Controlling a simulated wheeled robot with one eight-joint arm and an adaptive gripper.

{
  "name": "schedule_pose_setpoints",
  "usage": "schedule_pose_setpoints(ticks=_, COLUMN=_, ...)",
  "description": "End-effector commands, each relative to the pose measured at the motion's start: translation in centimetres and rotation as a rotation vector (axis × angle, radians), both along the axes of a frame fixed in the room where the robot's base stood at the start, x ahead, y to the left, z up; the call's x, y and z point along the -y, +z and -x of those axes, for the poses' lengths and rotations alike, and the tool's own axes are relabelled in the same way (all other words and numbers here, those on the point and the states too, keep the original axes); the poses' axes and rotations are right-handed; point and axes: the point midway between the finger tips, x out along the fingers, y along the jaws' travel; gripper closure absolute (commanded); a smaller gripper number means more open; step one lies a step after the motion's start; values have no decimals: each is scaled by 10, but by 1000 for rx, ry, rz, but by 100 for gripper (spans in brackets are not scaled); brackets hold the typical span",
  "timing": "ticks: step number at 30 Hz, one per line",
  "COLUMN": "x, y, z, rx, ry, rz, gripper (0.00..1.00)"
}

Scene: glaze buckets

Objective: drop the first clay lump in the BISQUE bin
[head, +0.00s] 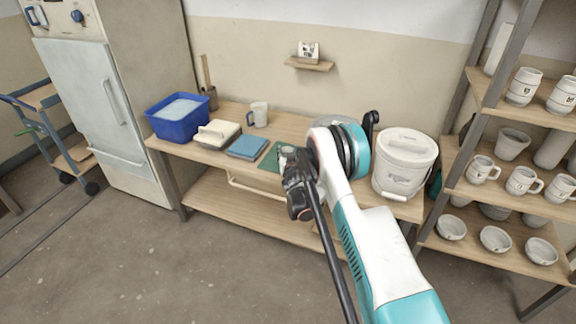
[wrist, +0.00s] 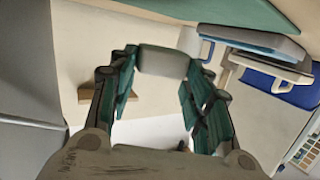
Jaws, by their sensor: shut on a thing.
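My gripper (head: 290,160) is over the bench, in front of the green mat. In the wrist view its two fingers (wrist: 163,64) are shut on a pale grey block-like lump (wrist: 165,58), held between the fingertips. In the head view only a small pale part of the lump (head: 287,150) shows by the fingers. No bin with a readable BISQUE label shows. A white lidded bucket (head: 405,160) stands on the bench's right end; its marking is too small to read.
A blue tub (head: 180,117), a cream brush-like block (head: 217,134), blue cloths (head: 248,147) and a mug (head: 259,113) stand on the bench (head: 230,112). Shelves with pottery (head: 520,181) are at right. My arm hides part of the bench. The floor in front (head: 170,260) is clear.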

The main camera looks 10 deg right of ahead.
Motion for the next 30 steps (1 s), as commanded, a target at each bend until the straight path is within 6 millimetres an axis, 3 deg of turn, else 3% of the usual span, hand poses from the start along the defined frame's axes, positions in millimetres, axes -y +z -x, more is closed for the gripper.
schedule_pose_setpoints(ticks=5, x=0, y=-10, z=0, rx=0, ry=0, rz=0, gripper=84)
schedule_pose_setpoints(ticks=12, x=0, y=-44, z=0, rx=0, ry=0, rz=0, gripper=84)
schedule_pose_setpoints(ticks=24, x=0, y=-49, z=0, rx=0, ry=0, rz=0, gripper=84)
schedule_pose_setpoints(ticks=25, x=0, y=-49, z=0, rx=0, ry=0, rz=0, gripper=53)
schedule_pose_setpoints(ticks=27, x=0, y=-48, z=0, rx=0, ry=0, rz=0, gripper=37)
schedule_pose_setpoints(ticks=30, x=0, y=-49, z=0, rx=0, ry=0, rz=0, gripper=35)
